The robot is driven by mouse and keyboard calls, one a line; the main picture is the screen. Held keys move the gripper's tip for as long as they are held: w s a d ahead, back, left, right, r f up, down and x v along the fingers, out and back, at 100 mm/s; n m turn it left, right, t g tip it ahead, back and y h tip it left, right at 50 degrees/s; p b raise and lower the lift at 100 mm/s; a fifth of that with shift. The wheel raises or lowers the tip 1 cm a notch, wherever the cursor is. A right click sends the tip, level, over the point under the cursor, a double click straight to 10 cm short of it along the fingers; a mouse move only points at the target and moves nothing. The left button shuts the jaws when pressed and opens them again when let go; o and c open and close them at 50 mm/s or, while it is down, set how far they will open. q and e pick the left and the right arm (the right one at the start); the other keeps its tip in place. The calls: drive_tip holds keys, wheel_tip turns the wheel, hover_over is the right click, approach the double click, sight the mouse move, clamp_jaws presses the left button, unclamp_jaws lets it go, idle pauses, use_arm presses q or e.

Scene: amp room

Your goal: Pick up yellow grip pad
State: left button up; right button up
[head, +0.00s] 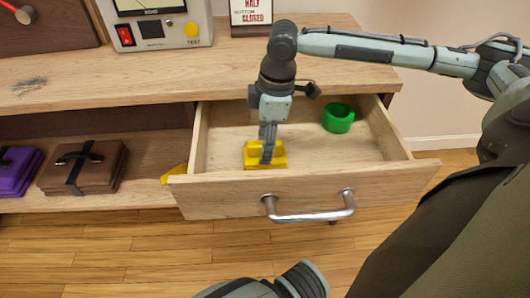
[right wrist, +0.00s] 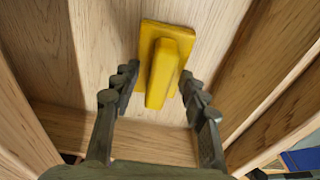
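The yellow grip pad (head: 279,161) lies on the floor of the open drawer, toward its front left. It has a flat base and a raised grip bar, which shows in the right wrist view (right wrist: 161,75). My right gripper (head: 267,156) points down into the drawer right at the pad. In the right wrist view its two fingers (right wrist: 158,79) are spread, one on each side of the raised bar, with gaps visible. The fingers hide part of the pad in the head view. My left gripper is not in view.
The wooden drawer (head: 225,200) is pulled out, with a metal handle (head: 310,215) in front. A green ring-shaped object (head: 338,118) sits at its back right. Left of the drawer, an open shelf holds a brown case (head: 85,168) and a purple one (head: 17,170). The countertop (head: 230,68) overhangs the drawer's back.

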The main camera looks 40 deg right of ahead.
sight(257, 144)
clamp_jaws()
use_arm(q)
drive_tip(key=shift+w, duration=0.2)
use_arm(e)
drive_tip(key=shift+r, duration=0.1)
